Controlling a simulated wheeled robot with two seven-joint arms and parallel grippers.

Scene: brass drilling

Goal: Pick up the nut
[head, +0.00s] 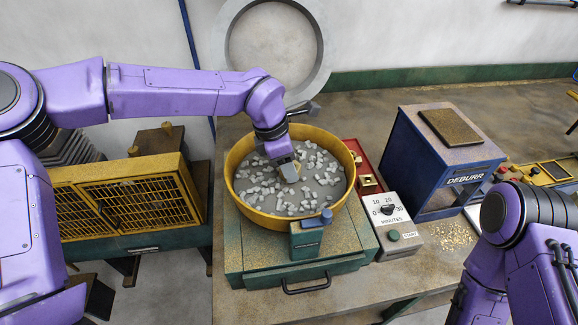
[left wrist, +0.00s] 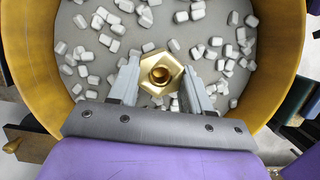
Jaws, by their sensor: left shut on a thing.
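The brass nut (left wrist: 161,72) is golden with a round hole. In the left wrist view it sits between the two fingers of my left gripper (left wrist: 160,85), which is shut on it. Grey-white stones lie below and around it in the yellow round bowl (head: 238,185). In the head view my left gripper (head: 290,172) reaches down into the bowl and mostly hides the nut. I cannot tell whether the nut touches the stones. My right arm shows at the lower right, but its gripper is out of view.
The bowl's rim surrounds my left gripper. To its right stand a red tray (head: 352,148) with brass pieces, a timer box (head: 392,222) and a blue DEBURR machine (head: 432,170). A grey ring (head: 228,50) stands behind. A yellow-grilled box (head: 120,200) is at left.

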